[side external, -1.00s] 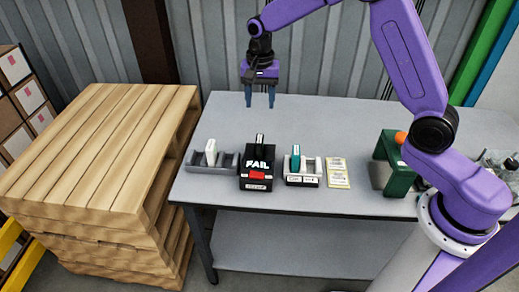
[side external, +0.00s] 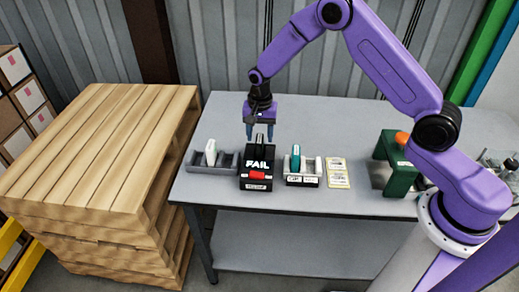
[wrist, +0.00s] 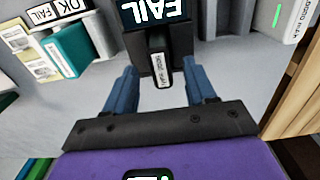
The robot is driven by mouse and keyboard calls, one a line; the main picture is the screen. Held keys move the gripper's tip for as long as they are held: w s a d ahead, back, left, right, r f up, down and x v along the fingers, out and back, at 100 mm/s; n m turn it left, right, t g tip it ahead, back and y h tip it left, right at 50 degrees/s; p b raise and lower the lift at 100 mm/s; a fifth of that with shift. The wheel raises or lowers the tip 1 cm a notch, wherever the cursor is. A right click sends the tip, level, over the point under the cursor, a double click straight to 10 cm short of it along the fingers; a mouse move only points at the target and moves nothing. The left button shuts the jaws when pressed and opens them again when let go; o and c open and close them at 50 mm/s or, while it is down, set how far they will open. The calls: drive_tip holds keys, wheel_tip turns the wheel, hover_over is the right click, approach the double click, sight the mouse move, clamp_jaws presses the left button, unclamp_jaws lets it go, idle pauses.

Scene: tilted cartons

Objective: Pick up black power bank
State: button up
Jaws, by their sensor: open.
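The black power bank (side external: 260,139) stands upright in the black tester (side external: 256,181), whose display reads FAIL. In the wrist view the power bank (wrist: 160,68) shows its narrow labelled end, with the tester's FAIL display (wrist: 155,12) upside down behind it. My gripper (side external: 260,137) is open just above and around the top of the power bank. In the wrist view its blue fingers (wrist: 161,78) lie one on each side, with a gap visible on both sides. Whether the fingertips reach below the power bank's top is hard to tell.
A white power bank (side external: 211,152) stands in a grey rack (side external: 226,163) left of the tester. A teal power bank (side external: 295,157) stands in a labelled holder (side external: 302,180) on the right. Yellow label sheets (side external: 337,173) and a green stand (side external: 396,180) lie further right. The table behind is clear.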

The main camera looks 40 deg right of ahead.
sight(260, 139)
drive_tip(key=shift+f, duration=2.35)
clamp_jaws()
drive_tip(key=shift+r, duration=0.15)
